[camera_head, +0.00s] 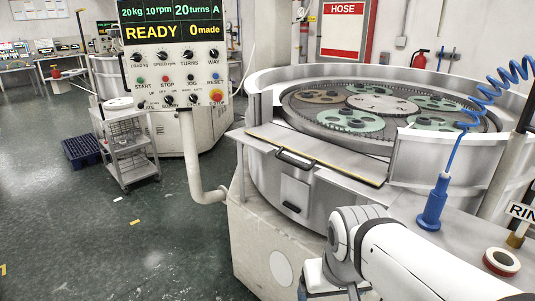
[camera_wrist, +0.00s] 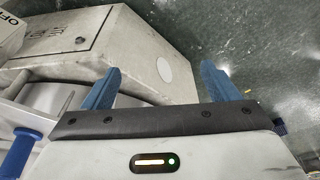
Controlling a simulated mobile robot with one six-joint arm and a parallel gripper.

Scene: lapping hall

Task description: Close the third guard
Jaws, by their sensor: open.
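The round lapping machine (camera_head: 262,100) has a raised metal wall around its plate. At the front the wall has a gap, where a flat guard panel (camera_head: 335,169) lies folded outward, nearly level, with a dark bar handle (camera_head: 296,158) and a yellow-edged rim. I cannot tell guard numbers from the pictures. My gripper (camera_wrist: 160,67) is open and empty, its two blue fingers apart above the floor and machine base. In the head view my arm covers the lower right, and the gripper shows only partly, below and apart from the panel.
A control panel (camera_head: 172,55) on a bent post reads READY, 0 made. A blue nozzle (camera_head: 433,205) on a coiled hose stands on the right ledge near a red-and-white ring (camera_head: 501,261). A grey cart (camera_head: 127,150) stands left. The floor (camera_head: 100,240) at front left is mostly clear.

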